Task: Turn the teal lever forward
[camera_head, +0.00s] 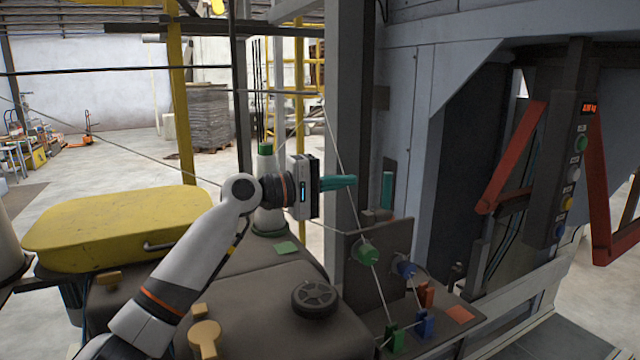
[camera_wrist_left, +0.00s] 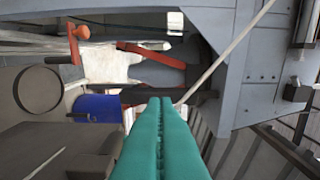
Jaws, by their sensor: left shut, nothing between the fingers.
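The teal lever (camera_head: 387,190) stands upright beside the grey post in the head view, on a low grey-brown block (camera_head: 377,216). My left gripper (camera_head: 351,181) has teal fingers that are closed together and empty. Its fingertips point right toward the lever, with a gap between them in the picture; I cannot tell the depth. In the left wrist view the shut fingers (camera_wrist_left: 160,108) fill the lower middle, and I cannot make out the lever there. My right gripper is not in view.
A dark panel below carries a green knob (camera_head: 366,253) and a blue knob (camera_head: 406,268). A black handwheel (camera_head: 315,297) and a green-capped cone (camera_head: 266,190) are near my left arm. A thin slanted rod (camera_head: 350,190) passes by the fingertips. A yellow cover (camera_head: 120,225) lies left.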

